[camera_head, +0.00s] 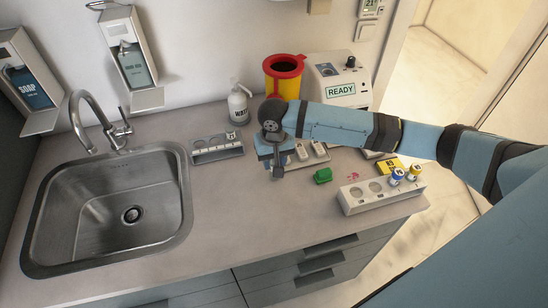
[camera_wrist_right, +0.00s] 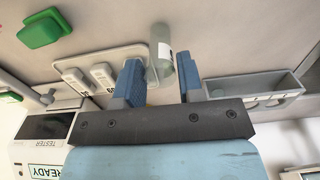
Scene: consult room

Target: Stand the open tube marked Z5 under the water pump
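A clear tube with a pale label (camera_wrist_right: 163,55) shows in the right wrist view at the edge of a light tray (camera_wrist_right: 90,62). Any mark on it is too small to read. My right gripper (camera_wrist_right: 160,85) is open, with its blue fingers on either side of the tube and a gap visible at the right finger. In the head view my right gripper (camera_head: 275,158) is over the counter at the tray's left end and hides the tube. The white water pump bottle (camera_head: 238,106) stands behind it, to the left. My left gripper is not in view.
A grey rack (camera_head: 218,150) stands in front of the pump. A white rack (camera_head: 382,192) holds blue- and yellow-capped tubes. A green block (camera_head: 322,175) lies on the counter. A yellow bin (camera_head: 284,78) and READY machine (camera_head: 340,80) stand behind; the sink (camera_head: 112,212) is left.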

